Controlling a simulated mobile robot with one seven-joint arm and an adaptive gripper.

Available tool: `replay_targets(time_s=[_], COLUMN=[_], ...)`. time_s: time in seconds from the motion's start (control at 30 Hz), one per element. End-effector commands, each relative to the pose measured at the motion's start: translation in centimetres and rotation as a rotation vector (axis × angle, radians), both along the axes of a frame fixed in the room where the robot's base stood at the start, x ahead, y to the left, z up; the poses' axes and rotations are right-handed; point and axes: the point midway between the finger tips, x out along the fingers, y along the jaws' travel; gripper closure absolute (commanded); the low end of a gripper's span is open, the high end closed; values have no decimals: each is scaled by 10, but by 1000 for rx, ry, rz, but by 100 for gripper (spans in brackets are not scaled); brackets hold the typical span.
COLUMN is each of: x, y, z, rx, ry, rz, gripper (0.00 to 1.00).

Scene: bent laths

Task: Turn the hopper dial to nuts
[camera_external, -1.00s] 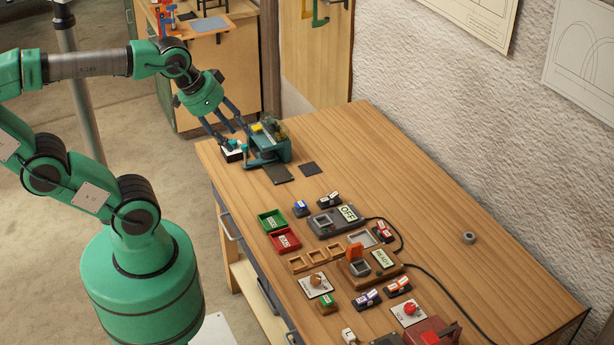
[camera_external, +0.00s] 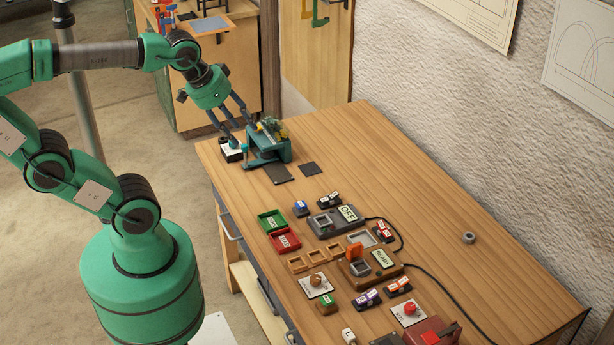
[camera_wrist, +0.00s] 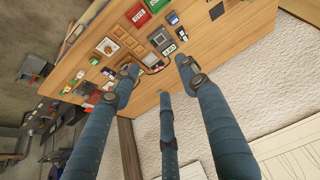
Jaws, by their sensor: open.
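A teal hopper-like device (camera_external: 268,150) with yellowish contents stands at the far left end of the workbench in the external view. A small black-sided block with a white top (camera_external: 232,153) and a bluish knob-like part sits just left of it. I cannot read its marks, nor tell for certain that it is the hopper dial. My gripper (camera_external: 237,128) is open above the block and device, its fingers spread and nothing between them. Contact is unclear. In the wrist view my open gripper (camera_wrist: 158,68) shows empty, and neither the device nor the block is clearly visible.
Two other dials, one with a brown knob (camera_external: 316,282) and one with a red knob (camera_external: 410,309), lie nearer on the bench. Green (camera_external: 271,220) and red (camera_external: 285,241) trays, an OFF unit (camera_external: 326,224) and a READY unit (camera_external: 358,272) crowd the middle. The right side is mostly bare.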

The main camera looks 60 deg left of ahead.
Motion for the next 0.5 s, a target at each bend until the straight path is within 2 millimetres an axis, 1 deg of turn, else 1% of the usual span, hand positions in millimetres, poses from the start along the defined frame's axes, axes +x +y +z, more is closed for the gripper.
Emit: replay_targets(time_s=[0.17,0.27,0.4,0.47,0.5], x=[32,53,82,93,100], y=[27,47,80,95,106], z=[4,4,1,-2,-5], rx=[-29,-50,-80,-94,-103], ry=[44,70,106,121,131], rz=[130,218,347,402,441], gripper=[56,56,56,56,56])
